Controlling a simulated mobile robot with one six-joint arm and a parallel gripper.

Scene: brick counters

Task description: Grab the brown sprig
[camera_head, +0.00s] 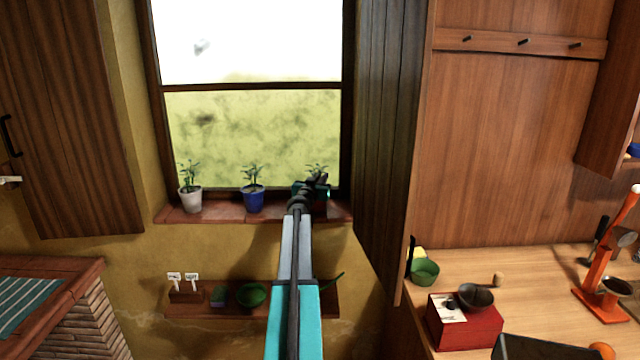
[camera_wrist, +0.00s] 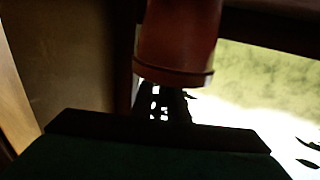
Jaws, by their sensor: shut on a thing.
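The brown sprig, a small green plant in a red-brown pot, stands at the right end of the windowsill (camera_head: 232,211), its leaves (camera_head: 317,167) showing above my gripper. Its pot (camera_wrist: 178,45) fills the top middle of the wrist view, upside down there with the rim lowest. My gripper (camera_head: 318,187) is at this plant and hides most of it in the head view. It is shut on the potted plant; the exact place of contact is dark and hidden. I cannot tell whether the pot still touches the sill.
A white pot (camera_head: 190,199) and a blue pot (camera_head: 253,199) with plants stand left on the sill. An open dark shutter (camera_head: 388,130) is close on the right. A shelf (camera_head: 190,311) with bowls hangs below. A wooden counter with a red box (camera_head: 470,331) is at right.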

